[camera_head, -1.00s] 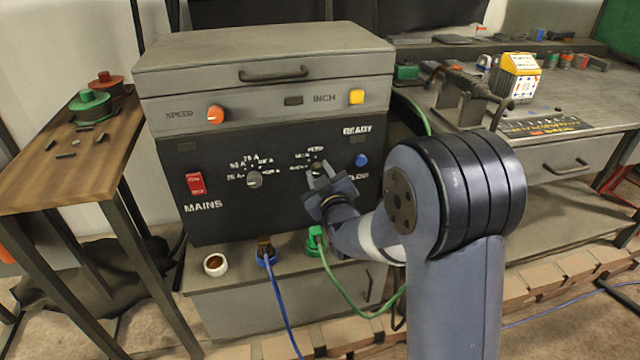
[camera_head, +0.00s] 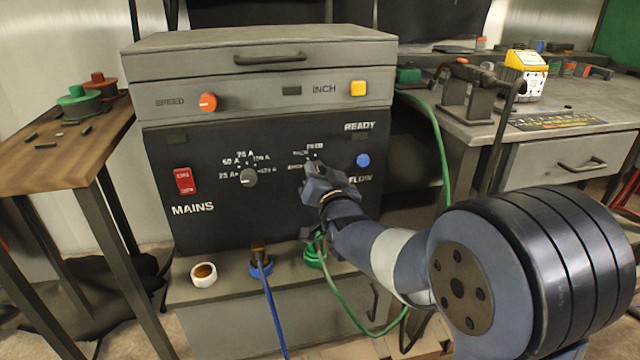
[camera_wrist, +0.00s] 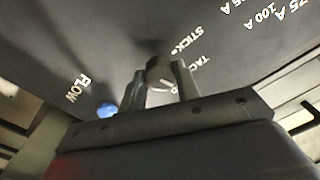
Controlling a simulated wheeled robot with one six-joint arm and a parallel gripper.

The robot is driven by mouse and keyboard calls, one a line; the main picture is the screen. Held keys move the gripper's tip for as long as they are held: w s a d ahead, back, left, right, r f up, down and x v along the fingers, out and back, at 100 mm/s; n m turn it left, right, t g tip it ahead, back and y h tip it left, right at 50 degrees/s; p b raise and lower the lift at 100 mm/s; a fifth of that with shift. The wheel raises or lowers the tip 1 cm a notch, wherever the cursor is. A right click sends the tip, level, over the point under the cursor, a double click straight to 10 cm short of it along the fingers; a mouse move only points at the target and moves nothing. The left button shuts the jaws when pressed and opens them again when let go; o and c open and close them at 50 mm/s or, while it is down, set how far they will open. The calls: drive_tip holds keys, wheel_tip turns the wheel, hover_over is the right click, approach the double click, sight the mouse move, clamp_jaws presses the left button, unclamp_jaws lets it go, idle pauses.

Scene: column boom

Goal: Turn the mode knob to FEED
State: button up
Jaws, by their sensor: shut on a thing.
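The mode knob (camera_wrist: 160,72) is a grey round knob with a white pointer line on the dark front panel. In the wrist view it sits between the two fingers of my gripper (camera_wrist: 160,90), which is shut on it. The labels STICK and TACK show near the knob there. In the head view my gripper (camera_head: 314,170) is at the panel and covers most of the knob. The FEED label (camera_head: 315,146) stands above the gripper. I cannot tell exactly which label the pointer faces.
The range knob (camera_head: 248,178) is left of my gripper, with the red MAINS switch (camera_head: 184,181) farther left. The blue FLOW button (camera_head: 362,160) is close on the right. Blue (camera_head: 270,305) and green (camera_head: 340,300) cables hang below. A wooden side table (camera_head: 60,160) stands left.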

drive_tip(key=shift+m+b, duration=1.2)
drive_tip(key=shift+m, duration=0.7)
drive_tip(key=o, duration=1)
drive_tip(key=shift+c, duration=0.2)
drive_tip(key=p+v, duration=0.2)
drive_tip(key=v, duration=0.8)
drive_tip(key=shift+s, duration=0.4)
drive_tip(key=shift+w, duration=0.1)
